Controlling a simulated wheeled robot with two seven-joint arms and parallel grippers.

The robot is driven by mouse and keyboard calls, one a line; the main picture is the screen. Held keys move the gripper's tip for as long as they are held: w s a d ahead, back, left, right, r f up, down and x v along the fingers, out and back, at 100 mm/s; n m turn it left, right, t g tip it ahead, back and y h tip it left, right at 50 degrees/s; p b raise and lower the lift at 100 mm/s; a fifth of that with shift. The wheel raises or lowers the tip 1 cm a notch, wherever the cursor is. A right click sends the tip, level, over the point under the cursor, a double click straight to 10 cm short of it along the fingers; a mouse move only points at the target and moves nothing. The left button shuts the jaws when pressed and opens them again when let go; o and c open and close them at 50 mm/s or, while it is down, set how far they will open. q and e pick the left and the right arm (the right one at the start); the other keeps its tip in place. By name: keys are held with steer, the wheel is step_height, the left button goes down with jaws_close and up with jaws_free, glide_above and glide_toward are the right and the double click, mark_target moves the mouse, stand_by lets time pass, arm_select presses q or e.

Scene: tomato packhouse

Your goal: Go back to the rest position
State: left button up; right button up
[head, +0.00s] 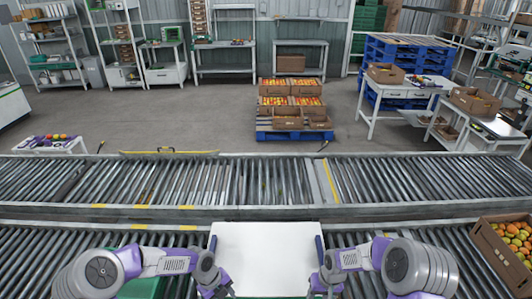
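My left gripper (216,288) is at the bottom of the head view, beside the left edge of a flat white surface (266,255). My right gripper (326,286) is beside its right edge, at about the same height. Both arms are bent inward, roughly mirroring each other. The fingertips are small and partly cut off by the lower frame edge, so I cannot tell whether they are open or shut. No object shows clearly in either gripper.
Roller conveyors (262,181) cross the view ahead of me. A cardboard box of tomatoes (488,244) is at the lower right. Beyond, a blue pallet (292,135) carries tomato boxes. A white table (410,88) stands at the right. The grey floor (190,110) between has free room.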

arm_select(q)
steer(key=s+d+f+n+b, duration=0.2)
steer(key=s+f+n, duration=0.5)
steer(key=n, duration=0.8)
steer(key=s+d+f+n+t+h+b, duration=0.1)
steer(key=s+f+n+b, duration=0.3)
steer(key=s+f+n, duration=0.4)
steer(key=s+n, duration=0.3)
steer(key=n, duration=0.4)
steer(key=shift+d+f, duration=0.25)
steer(key=shift+d, duration=0.15)
arm_select(e)
steer(key=s+a+f+m+y, duration=0.1)
steer(key=s+a+f, duration=0.2)
steer(key=s+f, duration=0.4)
steer(key=s+a+f+m+y, duration=0.1)
steer(key=s+a+f, duration=0.3)
steer(key=s+f, duration=0.3)
steer(key=s, duration=0.5)
steer(key=shift+a+f+m+t, duration=0.2)
steer(key=shift+f+m+t, duration=0.1)
